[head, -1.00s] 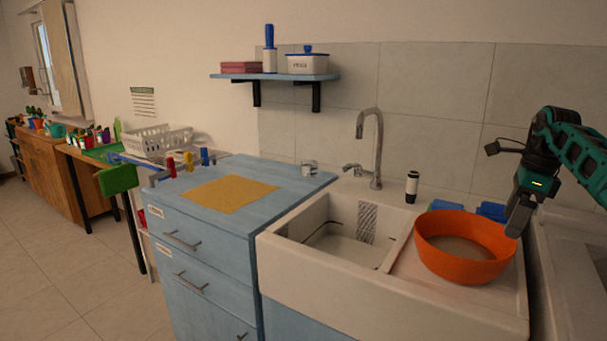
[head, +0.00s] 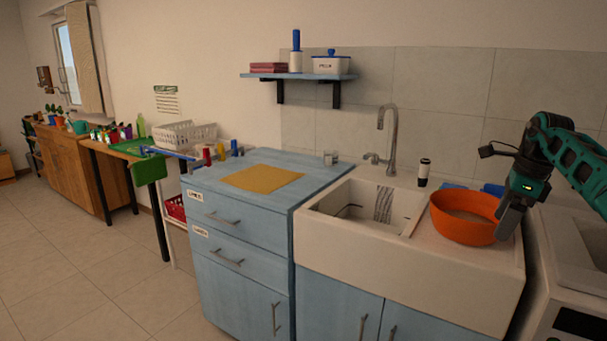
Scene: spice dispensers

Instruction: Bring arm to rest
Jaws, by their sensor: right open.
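My right gripper (head: 508,222) hangs at the end of my dark and teal arm at the right of the head view. It points down at the right rim of an orange bowl (head: 463,218), in front of it in the picture. I cannot tell whether it touches the bowl. Nothing shows held in it, and its jaws are open. The bowl stands on the drainboard of the white sink. My left gripper is not in view.
The white sink (head: 410,270) with a tap (head: 390,130) adjoins a blue cabinet (head: 238,235) with a yellow cloth (head: 262,178). A shelf (head: 298,76) hangs above. The floor at left is clear.

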